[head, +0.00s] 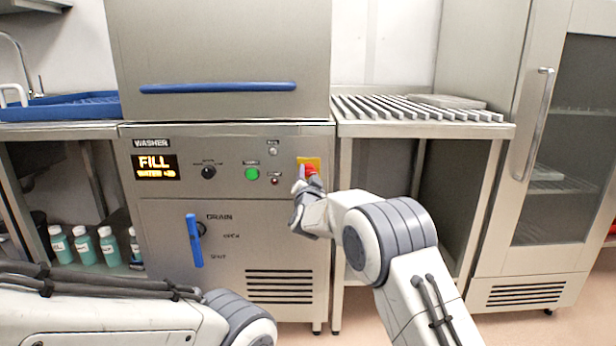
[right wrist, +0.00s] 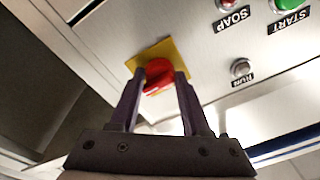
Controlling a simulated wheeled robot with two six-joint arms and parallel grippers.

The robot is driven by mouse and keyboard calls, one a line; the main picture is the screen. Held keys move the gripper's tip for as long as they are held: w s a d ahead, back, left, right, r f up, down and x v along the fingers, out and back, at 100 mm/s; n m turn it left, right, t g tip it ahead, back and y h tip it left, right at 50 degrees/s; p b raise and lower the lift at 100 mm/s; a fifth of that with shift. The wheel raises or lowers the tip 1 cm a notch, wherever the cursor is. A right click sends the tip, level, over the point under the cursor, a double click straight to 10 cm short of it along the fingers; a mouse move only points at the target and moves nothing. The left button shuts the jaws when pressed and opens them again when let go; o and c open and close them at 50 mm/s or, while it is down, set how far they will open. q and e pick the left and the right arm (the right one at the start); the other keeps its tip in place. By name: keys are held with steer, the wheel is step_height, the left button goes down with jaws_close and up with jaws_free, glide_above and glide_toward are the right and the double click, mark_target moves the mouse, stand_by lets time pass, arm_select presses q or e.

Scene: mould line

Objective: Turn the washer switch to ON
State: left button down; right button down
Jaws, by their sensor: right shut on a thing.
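The red switch (head: 310,169) sits on a yellow plate (head: 315,160) at the right of the washer's front panel (head: 228,180). In the right wrist view the red switch (right wrist: 158,73) lies between my fingertips, with the yellow plate (right wrist: 150,53) tilted behind it. My right gripper (head: 306,181) is shut on the red switch; the fingers also show in the right wrist view (right wrist: 156,84). No position marks on the plate can be read. The washer display (head: 156,167) is lit and reads FILL. My left arm shows at the bottom left; its gripper is out of view.
The panel also has a green START button (head: 252,174), a black dial (head: 208,172) and a blue DRAIN lever (head: 194,241). The blue hood handle (head: 218,87) is above. A slatted rack table (head: 420,128) and a glass-door cabinet (head: 545,150) stand at the right.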

steer(key=shift+r, duration=0.2)
steer(key=shift+c, duration=1.9)
jaws_free()
steer(key=shift+d, duration=0.1)
steer(key=shift+f, duration=0.1)
steer(key=shift+s, duration=0.1)
steer(key=s+f+p, duration=0.1)
steer(key=s+p, duration=0.1)
steer(key=s, duration=0.8)
steer(key=shift+s+f, duration=0.1)
